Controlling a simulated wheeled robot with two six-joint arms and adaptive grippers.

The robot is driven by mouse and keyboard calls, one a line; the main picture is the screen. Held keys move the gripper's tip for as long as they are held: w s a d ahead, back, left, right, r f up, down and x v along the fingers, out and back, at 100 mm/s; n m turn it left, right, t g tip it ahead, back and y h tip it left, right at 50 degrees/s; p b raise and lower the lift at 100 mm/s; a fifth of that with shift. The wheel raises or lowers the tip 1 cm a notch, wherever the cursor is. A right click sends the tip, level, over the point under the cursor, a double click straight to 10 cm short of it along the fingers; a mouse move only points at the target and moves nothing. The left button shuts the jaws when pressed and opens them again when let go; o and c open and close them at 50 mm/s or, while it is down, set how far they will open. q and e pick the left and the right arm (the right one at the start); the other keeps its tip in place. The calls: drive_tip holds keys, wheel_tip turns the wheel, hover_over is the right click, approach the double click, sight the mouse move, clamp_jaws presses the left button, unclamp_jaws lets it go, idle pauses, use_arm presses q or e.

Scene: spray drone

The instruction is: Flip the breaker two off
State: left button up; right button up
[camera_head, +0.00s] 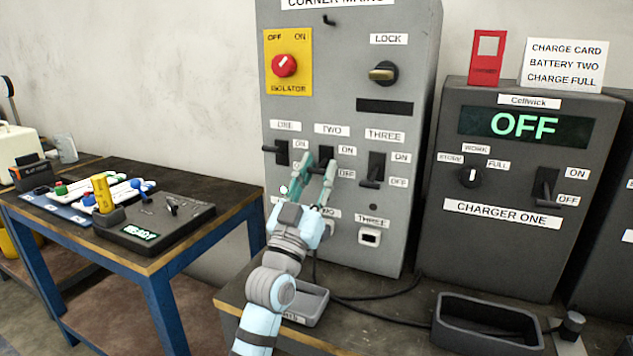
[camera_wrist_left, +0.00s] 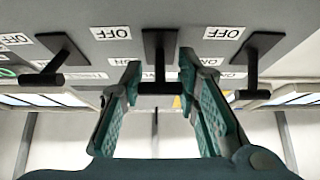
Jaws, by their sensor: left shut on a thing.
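The grey panel (camera_head: 345,60) carries three black breaker levers labelled ONE, TWO and THREE, each with ON above OFF. My left gripper (camera_head: 318,170) is at the breaker two lever (camera_head: 326,164), partly hiding it. In the left wrist view, which is upside down, its teal fingers (camera_wrist_left: 160,86) stand on both sides of the black lever two handle (camera_wrist_left: 158,89), shut on it. Lever one (camera_head: 281,152) and lever three (camera_head: 375,172) are on either side, clear of the fingers. My right gripper is not in view.
A red isolator knob (camera_head: 284,65) and a lock switch (camera_head: 383,73) sit above the levers. A charger (camera_head: 520,240) reading OFF stands right. A small grey tray (camera_head: 308,305) and a dark tray (camera_head: 488,322) lie below. A blue-legged table (camera_head: 160,262) stands left.

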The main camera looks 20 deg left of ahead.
use_arm(q)
drive_tip(key=shift+f, duration=0.1)
drive_tip(key=o, duration=1.2)
drive_tip(key=v, duration=1.2)
drive_tip(key=shift+s, duration=0.1)
